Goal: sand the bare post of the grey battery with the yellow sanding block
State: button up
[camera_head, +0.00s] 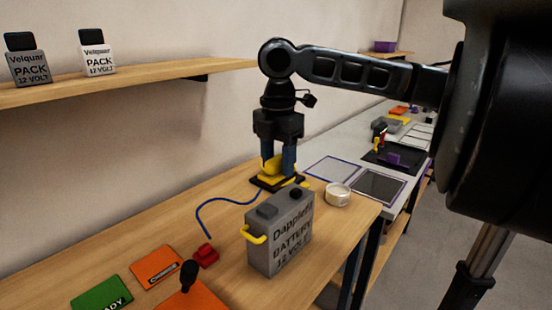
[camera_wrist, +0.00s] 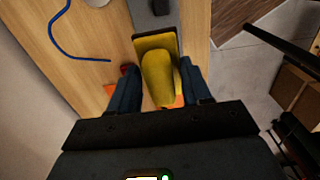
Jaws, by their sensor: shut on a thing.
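The grey battery (camera_head: 280,243) stands upright on the wooden bench, with dark raised parts on top and a yellow handle (camera_head: 254,237) on its left side. My gripper (camera_head: 278,163) is shut on the yellow sanding block (camera_head: 268,168), whose flat dark base faces down. In the head view the block is behind the battery's top; whether it touches anything is unclear. In the wrist view the block (camera_wrist: 158,72) sits between the fingers (camera_wrist: 160,85), and a grey part of the battery (camera_wrist: 148,18) shows past its far end. I cannot make out the bare post.
A blue cable (camera_head: 214,202) and a red clamp (camera_head: 207,256) lie left of the battery. A round white tin (camera_head: 338,195) stands to its right. Orange (camera_head: 157,265) and green (camera_head: 102,295) cards lie at front left. Two packs (camera_head: 98,58) stand on the wall shelf (camera_head: 140,83).

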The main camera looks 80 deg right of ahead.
aim_at(265, 183)
notch_tip(265, 183, down, 6)
jog(key=b, duration=0.4)
jog(key=shift+r, duration=0.1)
jog(key=w+a+p, duration=0.1)
jog(key=w+a+r, duration=0.1)
jog(key=a, duration=0.1)
jog(key=shift+w+a+p, duration=0.15)
jog(key=shift+a+p, duration=0.15)
jog(key=shift+p, duration=0.1)
jog(key=shift+w+a+f, duration=0.1)
jog(key=shift+w+a, duration=0.25)
jog(key=shift+a, duration=0.2)
jog(key=shift+w+a, duration=0.3)
jog(key=shift+a, duration=0.2)
jog(key=shift+s+d+f+b, duration=0.3)
jog(key=shift+s+d+f, duration=0.1)
jog(key=shift+d, duration=0.2)
jog(key=shift+s+d+f+b, duration=0.25)
jog(key=shift+s+d+b, duration=0.1)
jog(key=shift+d, duration=0.25)
jog(key=shift+r, duration=0.1)
jog(key=shift+s+d+r, duration=0.1)
jog(key=shift+s+d, duration=0.45)
jog(key=shift+d, duration=0.3)
jog(key=shift+s+d, duration=0.5)
jog(key=shift+d, duration=0.35)
